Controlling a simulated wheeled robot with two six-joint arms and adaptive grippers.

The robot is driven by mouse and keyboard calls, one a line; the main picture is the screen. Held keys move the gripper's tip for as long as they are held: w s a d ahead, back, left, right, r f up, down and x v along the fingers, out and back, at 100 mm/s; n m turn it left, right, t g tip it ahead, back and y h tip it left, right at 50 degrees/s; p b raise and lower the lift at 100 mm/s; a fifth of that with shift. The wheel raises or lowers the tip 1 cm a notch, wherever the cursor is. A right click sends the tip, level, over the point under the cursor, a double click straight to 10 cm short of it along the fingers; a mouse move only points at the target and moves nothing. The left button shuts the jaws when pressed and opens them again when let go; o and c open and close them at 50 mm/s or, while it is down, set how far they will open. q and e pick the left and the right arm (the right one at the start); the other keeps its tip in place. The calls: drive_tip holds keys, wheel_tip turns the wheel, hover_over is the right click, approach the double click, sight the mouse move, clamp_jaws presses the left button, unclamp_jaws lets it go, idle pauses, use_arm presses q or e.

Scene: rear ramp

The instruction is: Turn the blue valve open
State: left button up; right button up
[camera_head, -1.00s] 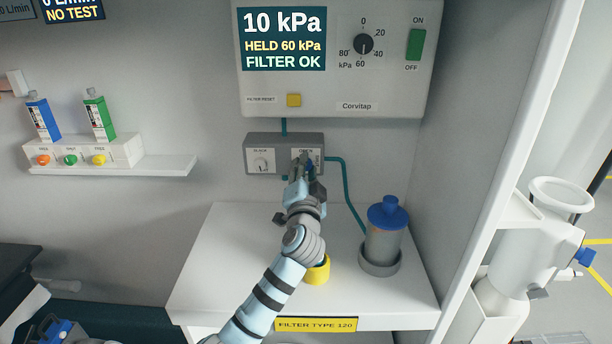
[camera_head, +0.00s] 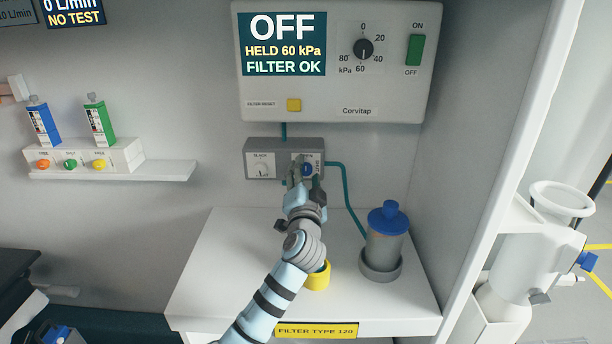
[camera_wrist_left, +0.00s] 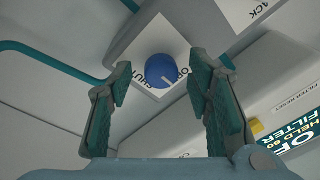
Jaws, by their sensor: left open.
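The blue valve (camera_head: 307,169) is a round knob on the right half of a grey box under the suction panel. In the left wrist view the knob (camera_wrist_left: 161,70) sits on a white plate with "SHUT" at its left and a partly visible "OP…" at its right. Its white mark points to the lower right, towards the "OP…" side. My left gripper (camera_head: 304,183) is open, just in front of the knob. In the wrist view its fingers (camera_wrist_left: 158,84) stand apart on either side of the knob, with gaps. My right gripper is not in view.
The panel display (camera_head: 283,44) reads OFF, HELD 60 kPa, FILTER OK. A blue-lidded canister (camera_head: 387,235) and a yellow ring (camera_head: 318,277) stand on the white shelf (camera_head: 220,270) below.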

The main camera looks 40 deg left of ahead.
use_arm(q)
drive_tip(key=v, duration=1.2)
drive_tip(key=shift+f, duration=0.1)
